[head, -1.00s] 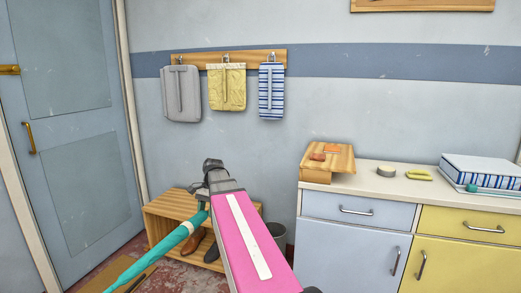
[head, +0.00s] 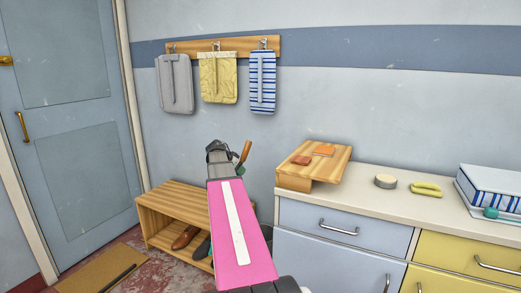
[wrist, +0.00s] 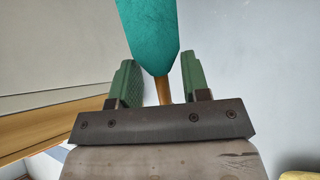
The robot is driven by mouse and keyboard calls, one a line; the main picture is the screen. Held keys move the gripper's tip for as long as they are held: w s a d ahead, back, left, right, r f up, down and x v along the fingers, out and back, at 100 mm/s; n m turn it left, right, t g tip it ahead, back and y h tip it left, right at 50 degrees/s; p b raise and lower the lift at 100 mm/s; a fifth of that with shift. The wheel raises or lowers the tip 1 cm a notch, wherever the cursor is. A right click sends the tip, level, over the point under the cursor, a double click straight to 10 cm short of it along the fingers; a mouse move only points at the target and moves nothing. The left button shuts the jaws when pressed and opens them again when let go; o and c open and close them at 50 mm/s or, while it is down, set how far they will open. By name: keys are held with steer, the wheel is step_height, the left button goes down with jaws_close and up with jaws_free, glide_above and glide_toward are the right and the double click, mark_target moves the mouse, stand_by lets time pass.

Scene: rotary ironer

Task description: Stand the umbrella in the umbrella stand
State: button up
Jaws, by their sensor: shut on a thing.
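The umbrella has a teal canopy and a brown wooden handle. In the head view its handle (head: 246,152) sticks up just right of my gripper (head: 220,150), and the rest is hidden behind my arm. In the wrist view the teal canopy (wrist: 148,35) fills the top middle, with a short wooden part between the green fingers of my gripper (wrist: 157,78). My gripper is shut on the umbrella and holds it up in front of the wall. A sliver of a grey bin, perhaps the umbrella stand, shows right of my arm (head: 267,232); most of it is hidden.
A wooden shoe bench (head: 165,210) with shoes stands behind my arm. A counter (head: 375,205) with drawers is at the right. A doormat (head: 85,275) with a dark rod lies at lower left. Fabric covers (head: 218,78) hang on the wall.

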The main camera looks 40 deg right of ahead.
steer(key=d+r+h, duration=0.3)
steer(key=d+r, duration=0.1)
steer(key=d, duration=0.3)
steer(key=d+r+h, duration=0.2)
steer(key=d+r, duration=0.1)
steer(key=d, duration=0.4)
step_height(320, 180, down, 27)
steer(key=shift+w, duration=0.2)
stand_by(2.2)
steer(key=shift+f, duration=0.15)
steer(key=o, duration=1.3)
steer(key=v, duration=1)
steer(key=shift+a, duration=0.35)
steer(key=shift+s+a, duration=0.1)
steer(key=shift+s, duration=0.1)
